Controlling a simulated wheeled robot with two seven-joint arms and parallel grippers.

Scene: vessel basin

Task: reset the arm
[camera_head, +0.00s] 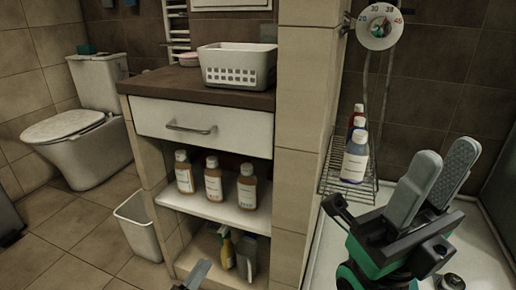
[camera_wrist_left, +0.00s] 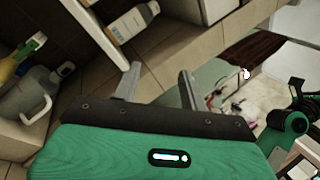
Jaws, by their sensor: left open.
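My left gripper (camera_wrist_left: 160,78) is open in the left wrist view, with its two grey fingers apart and nothing between them. In the head view only a grey tip of my left gripper (camera_head: 196,275) shows at the bottom edge, in front of the cabinet's lower shelf. My right gripper (camera_head: 434,172) is at the right of the head view, in front of the shower area. Its two grey fingers point up with a gap between them, and it holds nothing. Most of my left arm is hidden.
A wooden cabinet (camera_head: 140,85) carries a white basket (camera_head: 238,82). Several bottles stand on its middle shelf (camera_head: 215,208); a spray bottle (camera_head: 227,250) is below. A white bin (camera_head: 138,225) and toilet (camera_head: 78,140) are left. A wire rack (camera_head: 335,188) holds bottles near my right gripper.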

